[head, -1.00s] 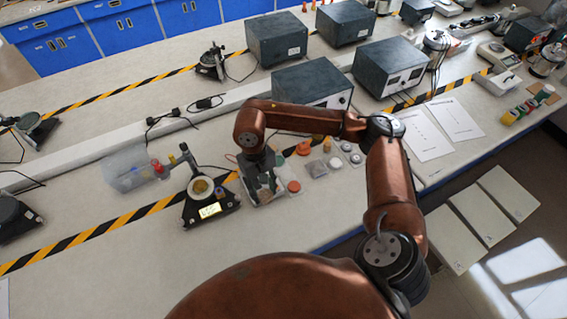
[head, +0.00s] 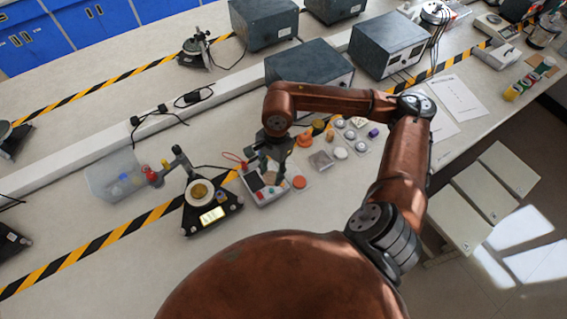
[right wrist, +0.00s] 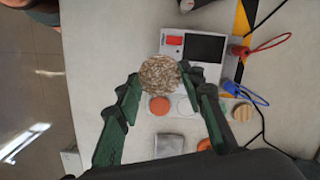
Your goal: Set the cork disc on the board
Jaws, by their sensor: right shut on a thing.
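My right gripper (right wrist: 160,80) is shut on the cork disc (right wrist: 160,72), a round, speckled tan piece between its green fingertips in the right wrist view. The disc covers the near-left corner of the white board (right wrist: 213,72) there; I cannot tell the gap between them. The board carries a black panel and a red block. In the head view the right gripper (head: 268,168) is over the board (head: 262,199), and the cork disc cannot be made out. My left gripper is not in view.
An orange disc (head: 299,182) lies beside the board, with a grey square (head: 321,160) and several small pieces farther right. A black instrument (head: 207,212) with a round pan stands left. A clear bin (head: 112,178) is farther left. Red and blue leads lie by the board.

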